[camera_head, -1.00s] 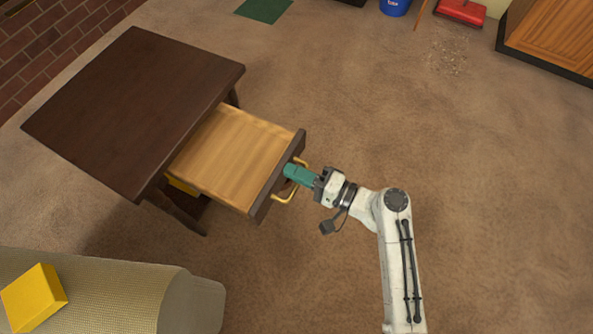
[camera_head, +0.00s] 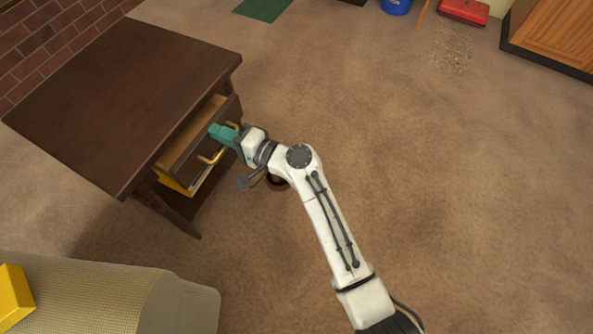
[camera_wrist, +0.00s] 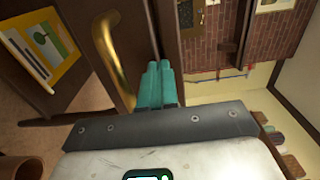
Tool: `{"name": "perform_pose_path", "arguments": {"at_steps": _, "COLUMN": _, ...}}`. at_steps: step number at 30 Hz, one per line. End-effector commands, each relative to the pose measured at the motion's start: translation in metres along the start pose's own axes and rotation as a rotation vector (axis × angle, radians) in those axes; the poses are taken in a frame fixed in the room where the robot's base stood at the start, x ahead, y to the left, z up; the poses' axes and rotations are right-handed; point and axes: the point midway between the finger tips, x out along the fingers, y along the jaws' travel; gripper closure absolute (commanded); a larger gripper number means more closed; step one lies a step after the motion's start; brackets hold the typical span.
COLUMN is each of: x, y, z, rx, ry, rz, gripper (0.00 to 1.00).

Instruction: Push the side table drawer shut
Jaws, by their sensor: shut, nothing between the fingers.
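The dark brown side table (camera_head: 125,90) stands at the left in the head view. Its drawer (camera_head: 195,140) is open by a small gap, with a strip of light wood interior showing behind the dark front. A brass handle (camera_head: 211,158) is on the drawer front; it also shows large in the wrist view (camera_wrist: 114,62). My gripper (camera_head: 218,132) has teal fingers, shut and empty, at the drawer front beside the handle. In the wrist view the fingers (camera_wrist: 159,84) point at the dark front; whether they touch it I cannot tell.
A beige sofa arm (camera_head: 120,295) with a yellow block (camera_head: 12,295) is at the lower left. A yellow-edged picture or book (camera_wrist: 47,45) shows below the drawer. Open carpet (camera_head: 430,170) lies to the right. A blue bucket (camera_head: 397,6) and red dustpan-like item (camera_head: 464,10) are far back.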

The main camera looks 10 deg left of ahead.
Motion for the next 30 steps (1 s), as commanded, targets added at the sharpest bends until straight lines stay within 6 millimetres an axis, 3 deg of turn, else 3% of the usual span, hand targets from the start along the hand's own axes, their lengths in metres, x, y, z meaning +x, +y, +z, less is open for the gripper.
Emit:
{"name": "perform_pose_path", "arguments": {"at_steps": 3, "x": 0.022, "y": 0.003, "z": 0.001, "rx": -0.001, "ry": -0.003, "rz": 0.0, "gripper": 1.0}}
{"name": "perform_pose_path", "arguments": {"at_steps": 9, "x": 0.039, "y": 0.001, "z": 0.0, "rx": -0.001, "ry": -0.001, "rz": 0.0, "gripper": 1.0}}
{"name": "perform_pose_path", "arguments": {"at_steps": 30, "x": 0.037, "y": 0.0, "z": 0.0, "rx": 0.001, "ry": 0.0, "rz": 0.001, "gripper": 1.0}}
